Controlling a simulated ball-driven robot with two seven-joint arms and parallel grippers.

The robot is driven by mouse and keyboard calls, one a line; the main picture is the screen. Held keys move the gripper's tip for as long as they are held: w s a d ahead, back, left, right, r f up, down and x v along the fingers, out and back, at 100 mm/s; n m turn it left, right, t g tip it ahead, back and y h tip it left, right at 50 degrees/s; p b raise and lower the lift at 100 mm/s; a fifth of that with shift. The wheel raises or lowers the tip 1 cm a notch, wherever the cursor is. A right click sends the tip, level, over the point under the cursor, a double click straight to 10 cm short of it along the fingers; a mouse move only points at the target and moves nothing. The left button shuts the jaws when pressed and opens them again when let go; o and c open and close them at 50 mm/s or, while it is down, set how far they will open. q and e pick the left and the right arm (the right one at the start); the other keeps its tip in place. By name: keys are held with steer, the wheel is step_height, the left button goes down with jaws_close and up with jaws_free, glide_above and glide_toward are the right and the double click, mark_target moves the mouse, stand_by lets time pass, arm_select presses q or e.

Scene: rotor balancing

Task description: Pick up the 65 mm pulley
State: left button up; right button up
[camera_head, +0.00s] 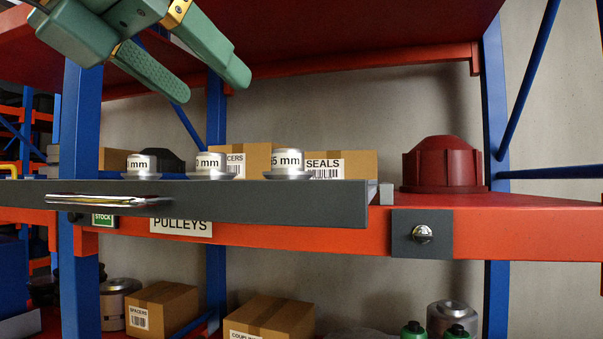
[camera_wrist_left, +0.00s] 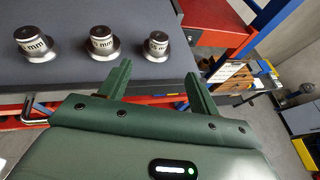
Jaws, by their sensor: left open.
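Three silver pulleys with white labels stand in a row on a dark grey tray (camera_head: 250,205). The right pulley (camera_head: 287,163) has a label ending in "5 mm"; its first digit is unclear. The middle pulley (camera_head: 210,164) reads "0 mm" at its end, and the left pulley (camera_head: 141,164) ends in "mm". In the left wrist view I see three pulleys, the right one (camera_wrist_left: 156,46) smallest, but cannot read their numbers. My left gripper (camera_head: 212,86) is open and empty, above the tray and apart from the pulleys. My right gripper is out of view.
A red upper shelf (camera_head: 370,40) hangs over the tray. Cardboard boxes, one marked SEALS (camera_head: 360,164), stand behind the pulleys. A red ribbed dome (camera_head: 443,165) sits to the right. Blue posts (camera_head: 497,140) flank the rack. A metal handle (camera_head: 105,200) is on the tray's front.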

mark_target(279, 151)
arm_select(q)
steer(key=x, duration=0.9)
steer(key=shift+w+a, duration=0.15)
steer(key=shift+a, duration=0.1)
steer(key=shift+w+d+f, duration=0.1)
steer(key=shift+d+f, duration=0.05)
steer(key=shift+d, duration=0.05)
steer(key=shift+w+d+f+p, duration=0.15)
steer(key=shift+w+d+p, duration=0.1)
steer(key=shift+p, duration=0.1)
steer(key=x, duration=0.4)
steer(key=shift+w+f+p, duration=0.1)
steer(key=shift+w+p, duration=0.05)
steer(key=shift+p, duration=0.2)
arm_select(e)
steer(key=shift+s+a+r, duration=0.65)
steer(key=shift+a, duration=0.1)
arm_select(q)
steer(key=c, duration=1.2)
